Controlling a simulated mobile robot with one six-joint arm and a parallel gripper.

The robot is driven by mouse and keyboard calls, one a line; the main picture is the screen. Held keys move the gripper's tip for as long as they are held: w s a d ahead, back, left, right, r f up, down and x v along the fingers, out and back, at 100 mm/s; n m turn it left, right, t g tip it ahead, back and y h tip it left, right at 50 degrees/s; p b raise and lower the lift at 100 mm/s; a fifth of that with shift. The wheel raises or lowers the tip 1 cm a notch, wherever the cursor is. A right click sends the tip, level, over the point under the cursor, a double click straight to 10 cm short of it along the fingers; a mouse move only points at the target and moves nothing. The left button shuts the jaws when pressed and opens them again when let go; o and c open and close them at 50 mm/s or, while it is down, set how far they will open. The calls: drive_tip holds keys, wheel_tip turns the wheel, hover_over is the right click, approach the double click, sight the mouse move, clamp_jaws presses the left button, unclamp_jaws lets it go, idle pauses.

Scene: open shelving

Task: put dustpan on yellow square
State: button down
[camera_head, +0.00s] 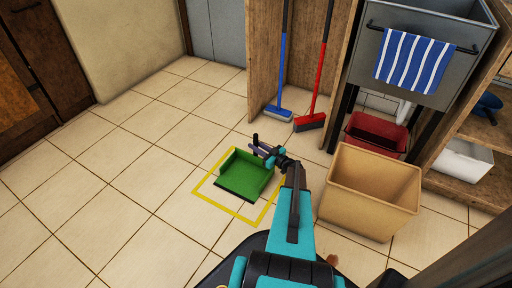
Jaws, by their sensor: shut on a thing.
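The green dustpan (243,176) is at the floor inside the outline of the yellow square (229,211), slightly turned against it. I cannot tell whether it rests on the tiles or hangs just above them. My gripper (265,150) is shut on the dustpan at its upper right, where a dark handle end shows. The jaws are small in the view and partly hide the handle. The far right part of the yellow outline is hidden by the dustpan and my arm.
A tan bin (368,192) stands close to the right of my arm, with a red bucket (376,134) behind it. A blue broom (279,112) and a red broom (310,121) lean in the shelving. Tiled floor to the left is clear.

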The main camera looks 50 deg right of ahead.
drive_tip(key=c, duration=1.6)
unclamp_jaws()
drive_tip(key=shift+s+d+r+p, duration=0.1)
drive_tip(key=shift+s+p, duration=0.5)
drive_tip(key=shift+s, duration=1.3)
drive_tip(key=shift+s+d+p, duration=0.1)
drive_tip(key=shift+s+p, duration=0.5)
drive_tip(key=shift+s, duration=1.3)
drive_tip(key=shift+a, duration=0.1)
